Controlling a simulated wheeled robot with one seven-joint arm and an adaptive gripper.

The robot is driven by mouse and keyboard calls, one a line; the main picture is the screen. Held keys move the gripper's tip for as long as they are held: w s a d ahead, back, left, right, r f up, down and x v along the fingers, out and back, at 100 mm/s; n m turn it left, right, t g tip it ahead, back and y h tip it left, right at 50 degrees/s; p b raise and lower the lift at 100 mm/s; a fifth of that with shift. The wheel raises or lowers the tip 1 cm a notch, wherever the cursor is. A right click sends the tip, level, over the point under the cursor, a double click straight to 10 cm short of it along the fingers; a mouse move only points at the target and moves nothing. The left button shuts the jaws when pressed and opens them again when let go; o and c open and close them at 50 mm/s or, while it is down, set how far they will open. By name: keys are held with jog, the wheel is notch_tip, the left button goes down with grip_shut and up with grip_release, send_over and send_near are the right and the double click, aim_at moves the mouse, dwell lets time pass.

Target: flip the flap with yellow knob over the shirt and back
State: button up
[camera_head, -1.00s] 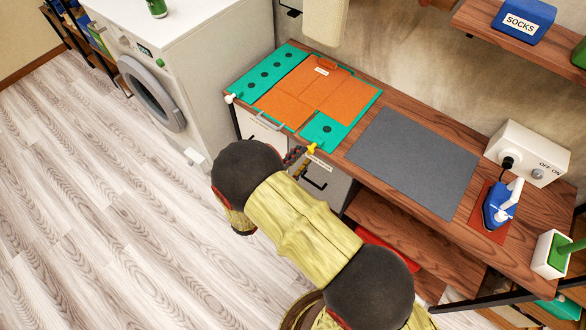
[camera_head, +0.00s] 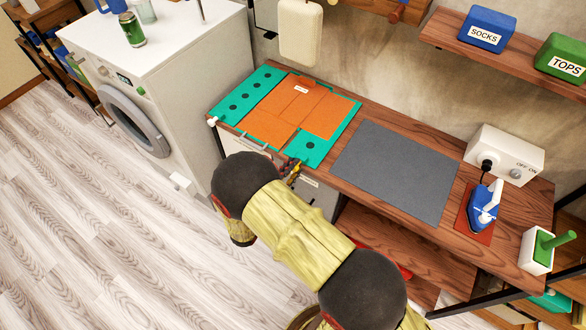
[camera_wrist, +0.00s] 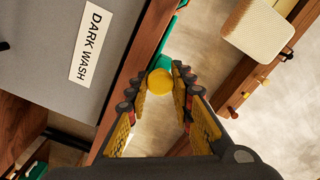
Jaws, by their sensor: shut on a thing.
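An orange shirt (camera_head: 267,124) lies on a teal folding board (camera_head: 244,98) at the left end of the wooden counter. The board's front right flap (camera_head: 318,147), teal with a dark dot, lies flat. In the wrist view the yellow knob (camera_wrist: 160,83) sits between my fingertips, with a teal edge (camera_wrist: 168,45) just beyond it. My gripper (camera_wrist: 162,82) is shut on this knob; its fingertips (camera_head: 294,168) are at the board's front edge in the head view, where the knob is largely hidden. A white knob (camera_head: 212,121) sticks out at the board's left corner.
A grey mat (camera_head: 395,170) lies right of the board. Beyond it are a blue iron (camera_head: 484,207), a white switch box (camera_head: 505,153) and a white pot (camera_head: 536,251). Below the counter are a "DARK WASH" front (camera_wrist: 75,75) and a wooden shelf (camera_head: 430,255).

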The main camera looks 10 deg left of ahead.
jog(key=shift+r, duration=0.1)
jog(key=c, duration=0.3)
jog(key=r+n+p, duration=0.2)
jog(key=p, duration=0.2)
jog(key=shift+w+a, duration=0.1)
jog(key=shift+a, duration=0.05)
jog(key=shift+c, duration=0.2)
jog(key=shift+n+p, duration=0.4)
jog(key=shift+n, duration=0.1)
jog(key=shift+f, duration=0.1)
jog(key=n+p, duration=0.1)
jog(key=r+p, duration=0.1)
jog(key=shift+a+r+n+p, duration=0.2)
jog(key=shift+r+n+p, duration=0.1)
jog(key=shift+n+p, duration=0.1)
jog(key=shift+w+a+r+n+p, duration=0.15)
jog(key=shift+n+p, duration=0.2)
jog(key=shift+n, duration=0.25)
